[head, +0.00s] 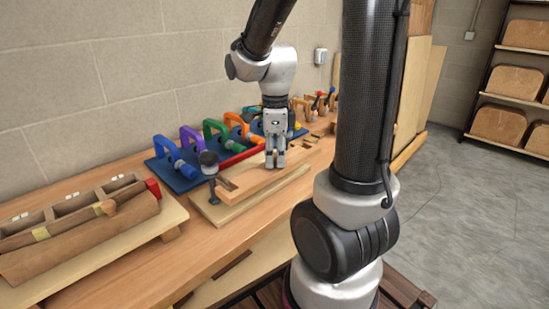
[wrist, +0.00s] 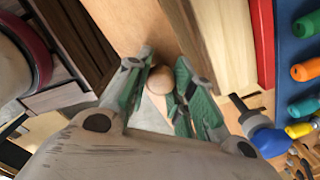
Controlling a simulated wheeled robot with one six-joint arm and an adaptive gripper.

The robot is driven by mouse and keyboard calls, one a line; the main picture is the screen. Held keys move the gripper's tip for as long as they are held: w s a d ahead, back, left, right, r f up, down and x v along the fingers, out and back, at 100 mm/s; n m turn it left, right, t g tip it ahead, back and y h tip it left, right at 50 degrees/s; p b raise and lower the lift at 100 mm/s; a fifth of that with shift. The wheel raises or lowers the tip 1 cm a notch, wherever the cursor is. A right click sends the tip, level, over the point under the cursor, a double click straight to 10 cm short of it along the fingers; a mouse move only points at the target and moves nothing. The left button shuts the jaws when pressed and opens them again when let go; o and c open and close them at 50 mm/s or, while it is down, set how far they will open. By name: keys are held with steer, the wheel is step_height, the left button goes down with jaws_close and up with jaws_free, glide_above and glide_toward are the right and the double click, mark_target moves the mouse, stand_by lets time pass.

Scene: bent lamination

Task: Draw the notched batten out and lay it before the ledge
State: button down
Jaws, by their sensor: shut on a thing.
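My gripper (head: 275,163) points down at the wooden stack on the bench. Its fingers (wrist: 160,85) are shut on a small rounded wooden piece (wrist: 160,79). I cannot tell whether this piece is part of the notched batten. The stack has an orange-brown upper board (head: 254,182) with a dark notch near its left end, over a paler board (head: 232,213). In the wrist view the pale wood (wrist: 225,40) is to the right of the fingers. I cannot clearly tell the batten from the ledge; my fingers hide part of the stack.
A dark upright clamp (head: 209,165) stands at the stack's left end. A blue rack (head: 180,180) with coloured clamps is behind. A wooden tray (head: 80,235) lies at left. The bench strip (head: 205,250) before the stack is mostly clear. My arm hides the right side.

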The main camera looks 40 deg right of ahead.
step_height(320, 180, up, 7)
steer(key=s, duration=0.1)
steer(key=shift+s+d+r, duration=0.15)
steer(key=shift+s+d, duration=0.05)
steer(key=shift+s, duration=0.2)
stand_by(0.4)
